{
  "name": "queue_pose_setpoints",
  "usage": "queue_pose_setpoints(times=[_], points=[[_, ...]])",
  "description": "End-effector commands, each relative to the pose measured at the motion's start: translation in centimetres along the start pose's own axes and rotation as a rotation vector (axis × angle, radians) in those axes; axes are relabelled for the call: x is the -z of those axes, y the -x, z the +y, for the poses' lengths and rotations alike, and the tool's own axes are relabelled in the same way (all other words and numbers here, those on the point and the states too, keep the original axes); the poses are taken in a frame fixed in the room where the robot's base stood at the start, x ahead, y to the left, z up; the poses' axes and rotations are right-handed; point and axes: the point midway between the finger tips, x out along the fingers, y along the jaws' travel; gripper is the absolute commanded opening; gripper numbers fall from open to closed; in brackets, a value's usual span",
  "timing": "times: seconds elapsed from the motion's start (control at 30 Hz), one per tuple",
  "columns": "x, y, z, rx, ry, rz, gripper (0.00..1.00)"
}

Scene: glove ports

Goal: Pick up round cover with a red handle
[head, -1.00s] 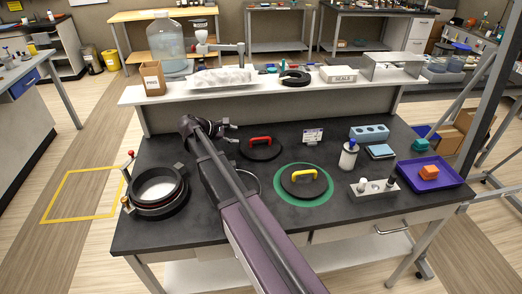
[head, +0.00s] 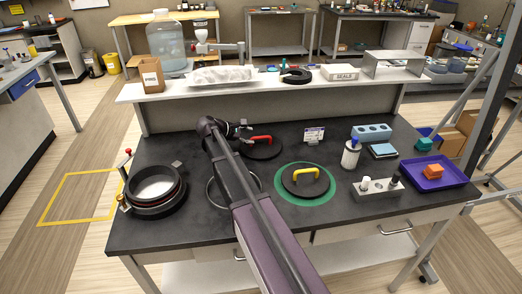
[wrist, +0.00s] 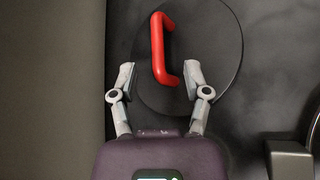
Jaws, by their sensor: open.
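The round black cover (head: 264,150) with a red handle (head: 261,139) lies flat on the dark bench top, left of centre. In the wrist view the cover (wrist: 205,60) is a dark disc and its red handle (wrist: 158,48) stands between and just beyond the fingertips. My gripper (wrist: 160,80) is open and empty, with one finger on either side of the handle's near end. In the head view my gripper (head: 244,131) is at the cover's left edge, and my arm hides part of the bench.
A similar cover with a yellow handle (head: 306,174) lies on a green ring (head: 327,192) to the right. A round port (head: 155,190) stands at the left. A raised shelf (head: 220,88) runs behind. A white bottle (head: 350,155) and purple tray (head: 440,184) are at the right.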

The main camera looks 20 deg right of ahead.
Motion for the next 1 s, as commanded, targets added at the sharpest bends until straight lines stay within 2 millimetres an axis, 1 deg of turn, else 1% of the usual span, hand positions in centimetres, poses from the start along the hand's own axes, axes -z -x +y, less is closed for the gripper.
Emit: queue_pose_setpoints(times=[0.03,0.13,0.53,0.67,0.77,1.0], points=[[0.2,-0.7,-0.1,0.000,-0.001,0.000,0.61],[0.1,-1.2,-0.1,0.001,-0.001,0.000,0.61],[0.0,-1.4,0.0,0.000,0.000,0.000,0.61],[0.1,-1.9,0.0,0.001,0.000,0.000,0.61],[0.3,-2.7,0.0,0.001,0.000,0.000,0.61],[0.5,-5.5,0.1,0.001,0.000,-0.001,0.61]])
